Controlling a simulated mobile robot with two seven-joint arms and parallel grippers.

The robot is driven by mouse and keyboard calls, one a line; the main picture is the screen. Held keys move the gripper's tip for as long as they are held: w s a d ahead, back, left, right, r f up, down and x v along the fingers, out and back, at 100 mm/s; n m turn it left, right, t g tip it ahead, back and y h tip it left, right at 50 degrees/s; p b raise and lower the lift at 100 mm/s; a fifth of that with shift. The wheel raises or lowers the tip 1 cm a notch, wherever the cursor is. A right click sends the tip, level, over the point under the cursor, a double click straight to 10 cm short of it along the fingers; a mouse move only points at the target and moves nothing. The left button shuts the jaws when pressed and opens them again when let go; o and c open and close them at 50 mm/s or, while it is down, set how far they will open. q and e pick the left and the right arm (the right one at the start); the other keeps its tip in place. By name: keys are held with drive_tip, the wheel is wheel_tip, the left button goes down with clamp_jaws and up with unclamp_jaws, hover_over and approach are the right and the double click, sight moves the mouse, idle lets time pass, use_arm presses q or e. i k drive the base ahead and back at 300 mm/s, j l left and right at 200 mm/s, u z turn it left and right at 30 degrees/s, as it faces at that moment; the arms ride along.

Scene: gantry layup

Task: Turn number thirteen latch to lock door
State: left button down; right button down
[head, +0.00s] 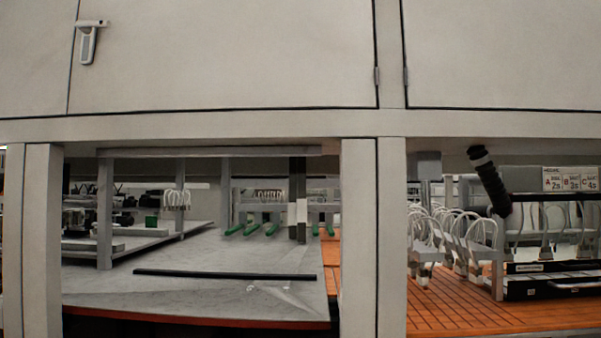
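A light grey latch (88,42) sits at the upper left in the head view, on the left edge of a closed cabinet door (230,55). Its handle hangs downward from a short horizontal bar that crosses the door's seam. No number is readable on the latch or door. A hinge (376,76) shows at this door's right edge. Neither of my grippers is in view.
A second door (505,50) is at the upper right, with its own hinge (405,78). Grey posts (357,235) divide the openings below. A grey table (200,270) holds a black rod (225,274). A black ribbed cylinder (490,180) hangs at the right.

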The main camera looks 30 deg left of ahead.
sight(85, 26)
drive_tip(key=u, duration=1.95)
